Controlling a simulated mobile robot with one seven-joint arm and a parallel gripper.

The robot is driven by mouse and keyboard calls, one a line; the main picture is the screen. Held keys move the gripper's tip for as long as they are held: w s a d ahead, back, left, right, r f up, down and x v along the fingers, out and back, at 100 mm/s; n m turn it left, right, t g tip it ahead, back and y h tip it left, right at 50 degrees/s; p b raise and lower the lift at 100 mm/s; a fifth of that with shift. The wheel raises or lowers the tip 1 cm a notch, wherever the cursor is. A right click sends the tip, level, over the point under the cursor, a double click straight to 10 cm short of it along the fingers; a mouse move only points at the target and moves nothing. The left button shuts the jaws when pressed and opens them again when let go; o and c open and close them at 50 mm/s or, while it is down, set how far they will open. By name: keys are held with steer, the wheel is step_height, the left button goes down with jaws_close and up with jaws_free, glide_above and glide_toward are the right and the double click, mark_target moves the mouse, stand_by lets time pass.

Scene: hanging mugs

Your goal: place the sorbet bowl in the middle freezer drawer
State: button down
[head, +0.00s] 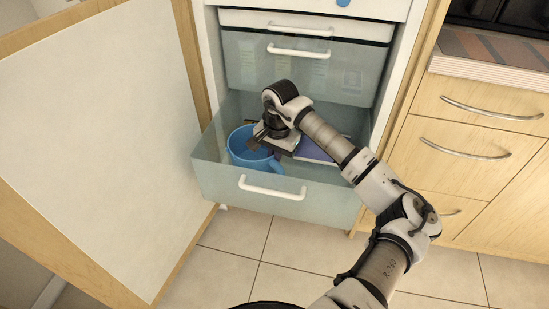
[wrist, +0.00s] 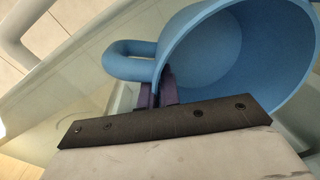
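The sorbet bowl, a blue cup-like bowl with a loop handle (head: 238,144), is upright or nearly so within the open freezer drawer (head: 215,178), at its left. Whether its base touches the drawer floor I cannot tell. In the wrist view the bowl (wrist: 205,55) fills the upper right, its handle pointing left. My gripper (head: 268,149) is at the bowl's right rim. In the wrist view its dark purple fingers (wrist: 157,92) are close together with the rim by the handle between them, so it looks shut on the bowl. The fingertips are partly hidden.
A purple flat box (head: 315,151) lies in the drawer right of my gripper. Closed drawers with white handles (head: 298,52) are above. The open cabinet door (head: 90,130) stands at left. Wooden kitchen drawers (head: 470,130) are at right.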

steer(key=shift+f+b, duration=2.95)
steer(key=shift+f, duration=0.3)
steer(key=c, duration=1.2)
jaws_free()
steer(key=shift+f, duration=0.1)
steer(key=shift+c, duration=0.2)
step_height(320, 180, up, 14)
steer(key=p, duration=0.1)
steer(key=shift+s+d+p, duration=0.3)
steer(key=shift+d, duration=0.15)
steer(key=shift+s+f, duration=0.1)
steer(key=shift+f, duration=0.05)
